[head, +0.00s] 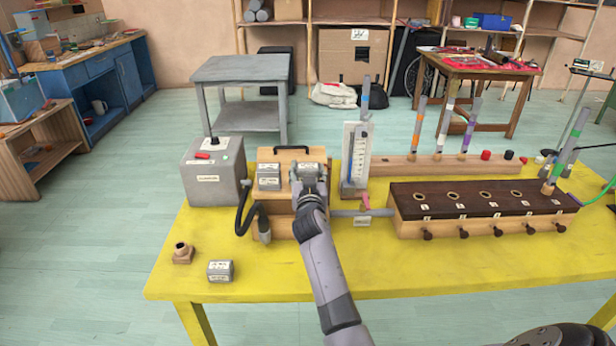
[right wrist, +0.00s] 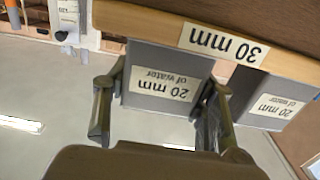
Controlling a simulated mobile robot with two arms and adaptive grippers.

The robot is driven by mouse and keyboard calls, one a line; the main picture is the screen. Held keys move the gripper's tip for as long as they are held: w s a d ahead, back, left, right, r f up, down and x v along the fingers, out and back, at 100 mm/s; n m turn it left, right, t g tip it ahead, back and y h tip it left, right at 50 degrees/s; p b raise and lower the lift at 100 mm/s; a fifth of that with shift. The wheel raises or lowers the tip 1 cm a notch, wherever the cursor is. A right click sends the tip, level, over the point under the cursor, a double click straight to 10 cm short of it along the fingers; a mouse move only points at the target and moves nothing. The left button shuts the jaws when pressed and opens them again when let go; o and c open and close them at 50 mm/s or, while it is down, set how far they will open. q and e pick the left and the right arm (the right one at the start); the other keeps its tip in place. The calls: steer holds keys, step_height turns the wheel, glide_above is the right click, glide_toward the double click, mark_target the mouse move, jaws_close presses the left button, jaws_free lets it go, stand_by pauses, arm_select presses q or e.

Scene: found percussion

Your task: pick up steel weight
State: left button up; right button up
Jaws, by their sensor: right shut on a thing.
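A grey steel weight (right wrist: 160,75) with a label reading "20 mm of water" is between the two fingers of my right gripper (right wrist: 158,100) in the right wrist view. The gripper is shut on it. In the head view the right gripper (head: 309,178) is over the right part of the wooden box (head: 291,154), and largely hides the held weight. A second steel weight (head: 269,178) is just left of it on the box; it also shows in the wrist view (right wrist: 280,98). A third grey labelled weight (head: 220,271) lies on the yellow table. My left gripper is out of view.
A grey box (head: 213,172) with a black knob stands left, joined by a black hose (head: 243,208). A gauge (head: 355,160) and a long wooden chest with holes (head: 480,207) stand right. The yellow table's (head: 400,275) front is mostly clear.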

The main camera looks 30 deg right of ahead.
steer(key=shift+r, duration=0.1)
jaws_close()
steer(key=shift+r, duration=0.15)
steer(key=shift+r, duration=0.1)
